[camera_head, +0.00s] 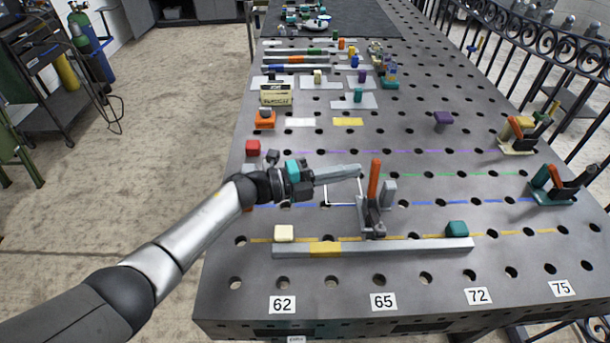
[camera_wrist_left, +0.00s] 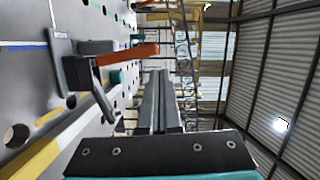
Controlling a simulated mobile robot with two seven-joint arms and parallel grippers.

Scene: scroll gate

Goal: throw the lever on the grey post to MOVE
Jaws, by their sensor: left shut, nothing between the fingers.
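The lever (camera_head: 375,178) has an orange-red handle and stands nearly upright on the grey post (camera_head: 373,218), near the front middle of the table. My left gripper (camera_head: 358,171) reaches in from the left, shut and empty, with its fingertips just left of the handle in the head view. In the left wrist view the shut fingers (camera_wrist_left: 160,100) are right of the orange handle (camera_wrist_left: 130,55), and whether they touch it I cannot tell. The post's dark bracket (camera_wrist_left: 85,72) shows at the left there. No MOVE marking is readable. My right gripper is not in view.
A grey bar with a yellow band (camera_head: 325,249) lies in front of the post. A cream block (camera_head: 284,233) and a teal block (camera_head: 457,229) are near its ends. Two similar levered fixtures (camera_head: 518,135), (camera_head: 562,190) stand at the right. A small sign (camera_head: 277,95) stands farther back.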

